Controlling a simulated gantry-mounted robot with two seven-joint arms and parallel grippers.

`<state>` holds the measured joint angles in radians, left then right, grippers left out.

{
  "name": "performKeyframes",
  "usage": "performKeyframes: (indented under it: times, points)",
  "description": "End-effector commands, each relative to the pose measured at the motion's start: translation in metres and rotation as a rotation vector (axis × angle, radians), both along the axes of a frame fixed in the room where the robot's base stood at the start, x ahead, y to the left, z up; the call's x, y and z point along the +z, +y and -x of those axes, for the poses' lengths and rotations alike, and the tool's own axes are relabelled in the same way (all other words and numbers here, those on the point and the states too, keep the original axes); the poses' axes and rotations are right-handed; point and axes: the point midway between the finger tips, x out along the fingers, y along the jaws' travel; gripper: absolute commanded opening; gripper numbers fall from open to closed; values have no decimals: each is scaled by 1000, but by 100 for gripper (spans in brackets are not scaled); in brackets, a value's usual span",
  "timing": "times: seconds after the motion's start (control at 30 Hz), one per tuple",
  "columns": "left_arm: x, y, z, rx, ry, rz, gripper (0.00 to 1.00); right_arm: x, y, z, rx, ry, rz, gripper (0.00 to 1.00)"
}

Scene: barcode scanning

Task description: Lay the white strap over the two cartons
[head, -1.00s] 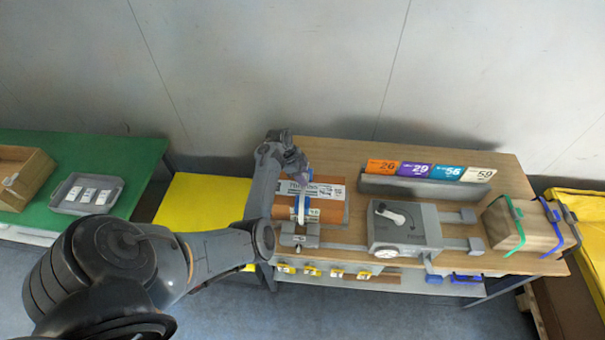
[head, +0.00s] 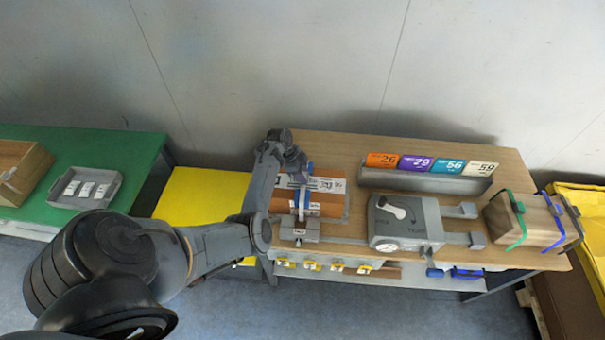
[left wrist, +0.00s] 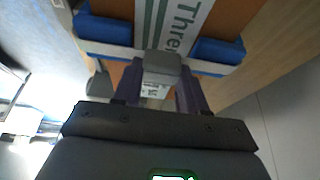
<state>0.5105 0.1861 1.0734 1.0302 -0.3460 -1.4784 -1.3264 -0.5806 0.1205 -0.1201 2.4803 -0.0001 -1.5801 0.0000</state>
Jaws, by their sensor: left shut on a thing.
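Brown-orange cartons (head: 333,209) lie side by side at the left end of the wooden table, with printed white labels on them. In the left wrist view, a white strap (left wrist: 102,48) with blue pads runs across the brown carton surface. My left gripper (head: 300,172) is over the cartons; in the left wrist view its purple fingers (left wrist: 160,85) are shut on the strap's grey grip block. In the head view the strap shows as a narrow blue and white piece (head: 302,204) crossing the cartons. Its contact with them is unclear. My right gripper is not in view.
A grey device (head: 405,222) with a white lever stands right of the cartons. A rack of numbered cards (head: 425,183) is behind it. Green, blue and grey straps hang on a wooden block (head: 530,222) at the right. A grey clamp (head: 300,231) sits in front of the cartons.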

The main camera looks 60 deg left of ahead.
Motion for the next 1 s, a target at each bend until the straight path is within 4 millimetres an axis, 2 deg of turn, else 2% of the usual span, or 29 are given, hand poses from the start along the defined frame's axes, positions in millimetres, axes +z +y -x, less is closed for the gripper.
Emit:
performKeyframes:
  times: [0.07,0.1,0.27,0.67,0.87,1.0]
  points:
    - [0,0,0,0,0,0,0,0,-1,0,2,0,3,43]
    - [0,0,0,0,0,0,46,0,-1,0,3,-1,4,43]
    - [0,0,0,0,0,0,71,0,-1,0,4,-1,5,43]
    - [5,1,1,0,-1,0,71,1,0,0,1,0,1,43]
    - [28,7,9,3,-2,-1,71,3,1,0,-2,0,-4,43]
    - [51,13,16,2,-3,-2,71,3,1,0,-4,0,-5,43]
